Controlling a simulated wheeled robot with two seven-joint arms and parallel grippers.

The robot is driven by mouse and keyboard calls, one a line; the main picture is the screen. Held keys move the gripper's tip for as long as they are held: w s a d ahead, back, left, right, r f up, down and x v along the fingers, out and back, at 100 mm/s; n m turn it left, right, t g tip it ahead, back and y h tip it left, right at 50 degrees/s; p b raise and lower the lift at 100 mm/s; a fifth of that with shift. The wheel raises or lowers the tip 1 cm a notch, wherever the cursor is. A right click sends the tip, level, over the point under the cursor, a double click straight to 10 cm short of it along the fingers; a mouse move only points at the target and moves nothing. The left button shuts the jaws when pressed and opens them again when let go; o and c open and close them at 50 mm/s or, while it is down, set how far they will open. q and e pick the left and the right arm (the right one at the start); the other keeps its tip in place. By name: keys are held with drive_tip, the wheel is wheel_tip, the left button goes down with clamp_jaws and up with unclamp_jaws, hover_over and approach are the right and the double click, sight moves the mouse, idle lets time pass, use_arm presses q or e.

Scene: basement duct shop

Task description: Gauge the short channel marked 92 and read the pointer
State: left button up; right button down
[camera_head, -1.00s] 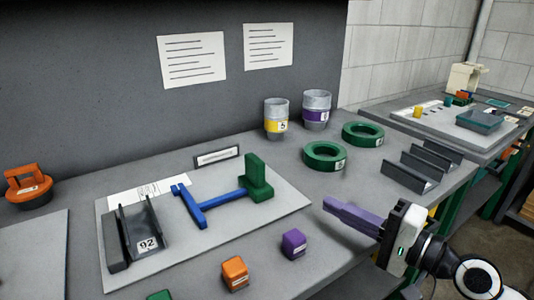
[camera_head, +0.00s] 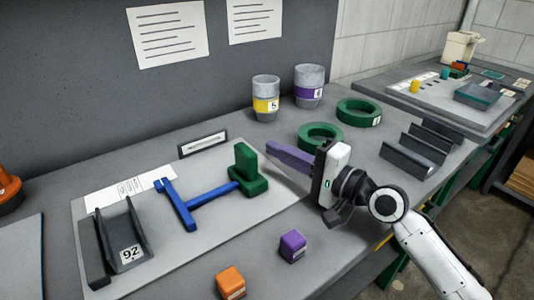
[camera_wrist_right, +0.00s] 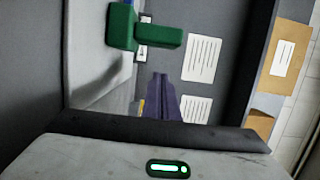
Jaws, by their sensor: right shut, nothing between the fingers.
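The short grey channel marked 92 (camera_head: 124,238) lies on a light grey board (camera_head: 190,247) at the left, its open side up. Right of it on the board is a blue T-shaped piece (camera_head: 186,212) whose bar meets a green stepped block (camera_head: 248,172). The green block also shows at the top of the right wrist view (camera_wrist_right: 122,26). I cannot make out a pointer. My right gripper (camera_head: 268,147), with purple fingers, is shut and empty above the bench, right of the green block and apart from it. My left gripper is not in view.
An orange cube (camera_head: 230,282) and a purple cube (camera_head: 292,245) stand at the board's front. Behind my right gripper are green rings (camera_head: 320,136) and two banded cups (camera_head: 265,98), (camera_head: 309,86). Grey channels (camera_head: 422,148) lie at the right. A small label stand (camera_head: 203,144) is behind the board.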

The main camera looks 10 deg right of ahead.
sight(254, 165)
drive_tip(key=a, duration=0.1)
drive_tip(key=s+a, duration=0.1)
drive_tip(key=a, duration=0.1)
drive_tip(key=shift+s+p, duration=0.25)
drive_tip(key=shift+p, duration=0.1)
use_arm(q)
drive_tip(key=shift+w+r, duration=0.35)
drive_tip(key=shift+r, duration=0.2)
use_arm(e)
drive_tip(key=shift+a, duration=0.1)
drive_tip(key=shift+s+a, duration=0.1)
drive_tip(key=shift+a, duration=0.05)
drive_tip(key=a+p, duration=0.1)
drive_tip(key=s+a+p, duration=0.1)
drive_tip(key=p, duration=0.1)
drive_tip(key=shift+s+a+r, duration=0.1)
drive_tip(key=shift+a+r, duration=0.05)
drive_tip(key=shift+a, duration=0.45)
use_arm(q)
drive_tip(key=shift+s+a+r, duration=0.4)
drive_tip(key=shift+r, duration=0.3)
use_arm(e)
drive_tip(key=shift+d+f, duration=0.15)
drive_tip(key=shift+f, duration=0.05)
